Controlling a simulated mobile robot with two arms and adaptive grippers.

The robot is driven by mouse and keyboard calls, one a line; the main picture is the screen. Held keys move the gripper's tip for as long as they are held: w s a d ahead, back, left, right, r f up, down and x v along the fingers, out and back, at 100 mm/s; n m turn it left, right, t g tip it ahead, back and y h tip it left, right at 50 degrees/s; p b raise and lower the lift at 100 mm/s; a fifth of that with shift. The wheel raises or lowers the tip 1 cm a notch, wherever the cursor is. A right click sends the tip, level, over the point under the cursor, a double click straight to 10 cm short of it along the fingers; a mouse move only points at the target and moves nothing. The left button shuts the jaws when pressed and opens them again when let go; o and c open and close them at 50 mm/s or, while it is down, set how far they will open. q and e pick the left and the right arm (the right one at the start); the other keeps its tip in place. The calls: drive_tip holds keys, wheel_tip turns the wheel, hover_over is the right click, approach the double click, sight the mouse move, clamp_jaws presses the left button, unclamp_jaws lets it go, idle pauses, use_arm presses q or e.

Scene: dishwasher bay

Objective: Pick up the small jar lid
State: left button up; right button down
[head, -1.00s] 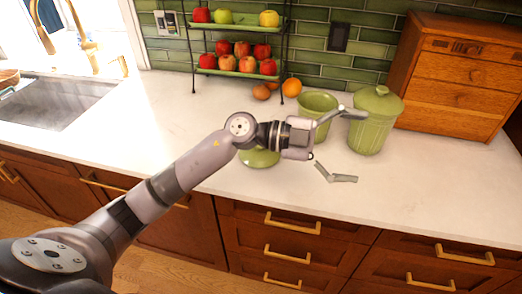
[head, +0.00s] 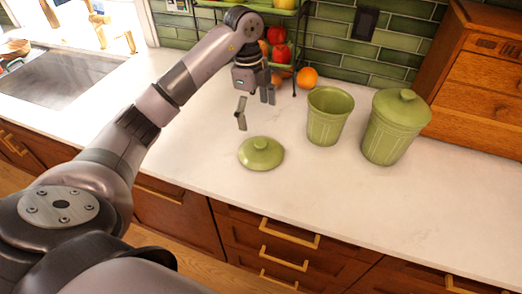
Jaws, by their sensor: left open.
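The small jar lid (head: 261,153) is green and round with a knob on top. It lies on the white counter near the front edge, in the middle of the head view. My left gripper (head: 255,112) is open and empty, pointing down above the counter, behind and above the lid and apart from it. An open green jar (head: 328,116) without a lid stands to the right of the lid. A larger green jar (head: 396,127) with its lid on stands further right. My right gripper is not in view.
An orange (head: 307,77) and a rack of fruit (head: 279,48) stand behind my left gripper. A wooden drawer box (head: 480,80) is at the back right. The sink (head: 66,85) is at the left. The front right of the counter (head: 420,205) is clear.

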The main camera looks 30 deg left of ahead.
use_arm(q)
hover_over(260, 142)
drive_tip(key=f, duration=0.4)
drive_tip(key=shift+a+p, duration=0.2)
drive_tip(key=shift+p, duration=0.2)
wheel_tip(260, 142, down, 3)
drive_tip(key=shift+w+d+r+p, duration=0.1)
drive_tip(key=shift+d+p, duration=0.05)
drive_tip(key=shift+p, duration=0.15)
drive_tip(key=shift+f, duration=0.2)
wheel_tip(260, 142, down, 4)
drive_tip(key=shift+d+f+p, duration=0.1)
drive_tip(key=shift+f+p, duration=0.15)
drive_tip(key=shift+p, duration=0.9)
drive_tip(key=shift+f, duration=0.2)
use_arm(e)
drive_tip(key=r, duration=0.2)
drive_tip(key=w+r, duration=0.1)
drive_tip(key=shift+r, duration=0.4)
use_arm(q)
drive_tip(key=shift+c, duration=0.4)
